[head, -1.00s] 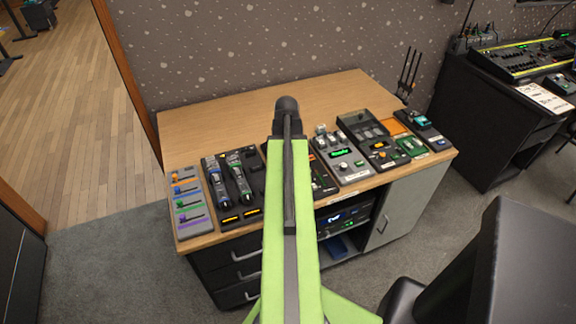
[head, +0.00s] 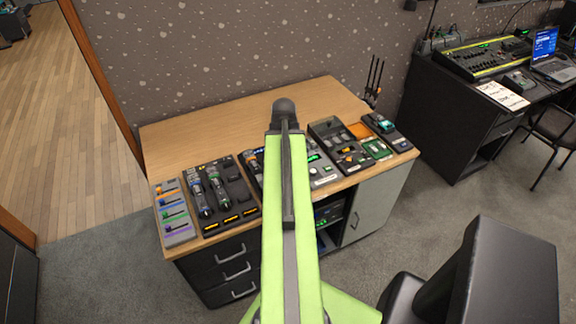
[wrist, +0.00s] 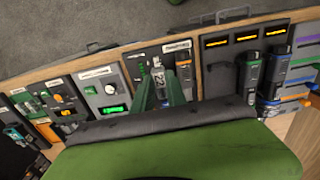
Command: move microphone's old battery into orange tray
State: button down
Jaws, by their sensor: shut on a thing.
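My gripper (wrist: 162,88) shows in the wrist view with its two green fingers shut on a small silver-grey battery (wrist: 158,74). The battery is above or against a dark panel with a white label; I cannot tell whether it touches. In the head view my own arm hides the gripper and battery. The orange tray (head: 358,131) lies toward the right of the desk, beside a green board. It shows as an orange patch at the left of the wrist view (wrist: 48,132). Two microphones (head: 203,196) (head: 219,187) lie in a charger at the desk's left.
The wooden desk (head: 230,118) is clear along its back. Several devices line its front edge, including colored faders (head: 174,213) at far left and a grey box with a green display (head: 320,170). A black chair (head: 500,270) stands at the lower right.

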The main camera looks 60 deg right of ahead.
jog(key=shift+s+d+r+p, duration=0.15)
jog(key=shift+r+p, duration=1.8)
jog(key=shift+r, duration=0.05)
jog(key=shift+f, duration=0.1)
